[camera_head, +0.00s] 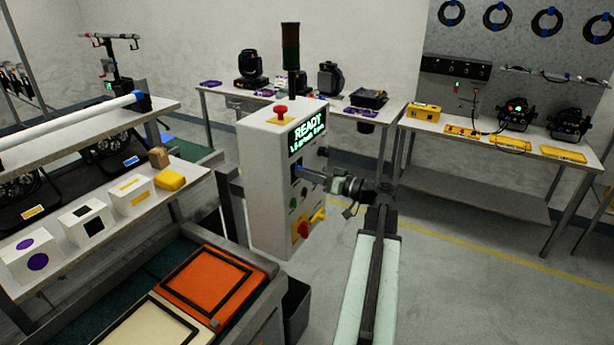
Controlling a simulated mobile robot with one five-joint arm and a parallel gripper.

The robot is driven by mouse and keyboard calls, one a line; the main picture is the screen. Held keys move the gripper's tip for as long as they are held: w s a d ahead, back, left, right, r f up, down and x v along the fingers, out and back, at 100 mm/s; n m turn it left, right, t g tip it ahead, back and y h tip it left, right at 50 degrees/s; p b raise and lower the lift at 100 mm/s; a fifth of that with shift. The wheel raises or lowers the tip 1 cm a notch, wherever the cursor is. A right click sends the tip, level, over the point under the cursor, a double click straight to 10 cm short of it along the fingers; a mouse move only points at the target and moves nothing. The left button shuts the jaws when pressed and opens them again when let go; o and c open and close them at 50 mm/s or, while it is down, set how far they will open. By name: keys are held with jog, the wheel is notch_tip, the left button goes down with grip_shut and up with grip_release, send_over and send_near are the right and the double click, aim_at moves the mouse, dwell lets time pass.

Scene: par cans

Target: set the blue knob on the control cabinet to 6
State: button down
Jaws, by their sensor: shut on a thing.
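The control cabinet (266,192) is a tall light-grey box in the middle of the view. Its front faces right and carries a screen (307,135) with green text reading "READY" and a smaller line too blurred to read. My gripper (304,171) is at the upper part of the panel, below the screen, at the end of my arm reaching in from the right. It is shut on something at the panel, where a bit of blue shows. I take this to be the blue knob, mostly hidden by the jaws. Its pointer and numbers cannot be read.
A red button (281,112) and a dark signal tower (290,50) stand on the cabinet top. Lower on the panel are a red and yellow switch (304,229) and a yellow handle (318,214). A bench (485,140) with lamps stands right. Floor right of the cabinet is clear.

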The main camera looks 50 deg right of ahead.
jog(key=m, duration=1)
jog(key=m+h, duration=0.1)
jog(key=m, duration=0.9)
jog(key=shift+a+r+m+h, duration=0.1)
jog(key=shift+a+m+h, duration=0.1)
jog(key=shift+m+h, duration=0.1)
jog(key=c, duration=1.1)
grip_release()
jog(key=v, duration=0.8)
